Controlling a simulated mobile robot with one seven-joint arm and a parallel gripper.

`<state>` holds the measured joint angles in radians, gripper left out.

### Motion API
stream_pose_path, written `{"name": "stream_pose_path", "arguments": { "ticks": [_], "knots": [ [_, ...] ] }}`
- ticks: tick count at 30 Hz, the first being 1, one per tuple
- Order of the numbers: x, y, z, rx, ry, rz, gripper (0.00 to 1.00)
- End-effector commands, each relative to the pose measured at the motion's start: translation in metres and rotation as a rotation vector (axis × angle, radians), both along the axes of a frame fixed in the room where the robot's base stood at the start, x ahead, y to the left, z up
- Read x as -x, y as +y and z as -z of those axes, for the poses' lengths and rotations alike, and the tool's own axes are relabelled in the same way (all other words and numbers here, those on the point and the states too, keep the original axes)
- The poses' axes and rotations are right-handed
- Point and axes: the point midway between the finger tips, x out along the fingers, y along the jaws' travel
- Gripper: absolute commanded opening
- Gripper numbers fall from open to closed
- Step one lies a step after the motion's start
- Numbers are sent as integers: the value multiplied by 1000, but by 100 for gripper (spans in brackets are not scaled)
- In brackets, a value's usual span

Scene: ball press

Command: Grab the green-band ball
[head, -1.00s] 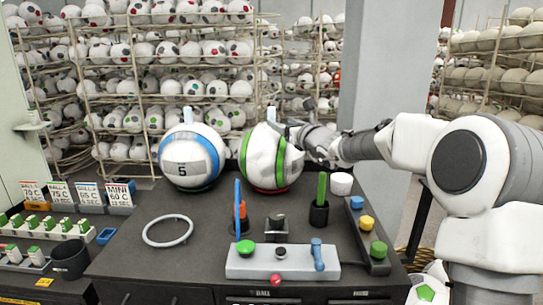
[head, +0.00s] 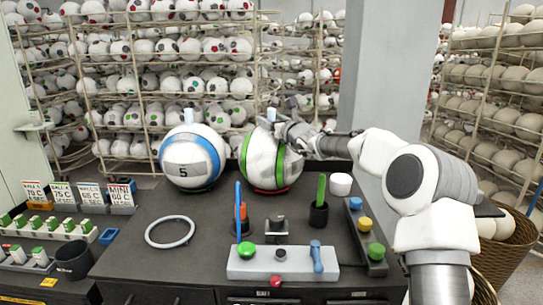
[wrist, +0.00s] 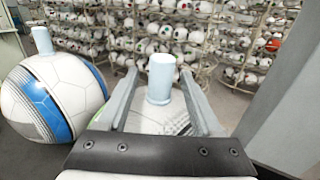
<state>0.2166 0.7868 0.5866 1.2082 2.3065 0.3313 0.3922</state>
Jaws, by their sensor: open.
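The green-band ball (head: 256,162) is white with grey areas and green bands. It sits on a red ring at the back of the dark worktop, with a pale blue peg (head: 271,114) upright on top. My gripper (head: 278,122) is at the top of this ball, just right of the peg. In the wrist view, the open fingers of my gripper (wrist: 160,82) lie on either side of the peg (wrist: 160,75). The ball (wrist: 150,122) shows below and behind the peg, partly hidden by my gripper. I cannot tell whether the fingers touch the peg.
A blue-band ball (head: 188,160) marked 5 stands close on the left; it shows in the wrist view (wrist: 55,97). In front are a grey ring (head: 170,232), a control box (head: 268,264), a black cup (head: 318,216) and a white cylinder (head: 341,183). Ball racks stand behind.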

Motion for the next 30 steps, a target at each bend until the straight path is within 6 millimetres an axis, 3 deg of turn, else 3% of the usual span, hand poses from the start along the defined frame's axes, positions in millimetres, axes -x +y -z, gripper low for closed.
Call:
{"name": "stream_pose_path", "arguments": {
  "ticks": [7, 18, 30],
  "knots": [
    [-1, 0, 0, 0, -1, 0, 65],
    [0, 0, 0, 1, 0, 0, 0],
    [0, 0, 0, 1, 0, 0, 0]
  ]
}}
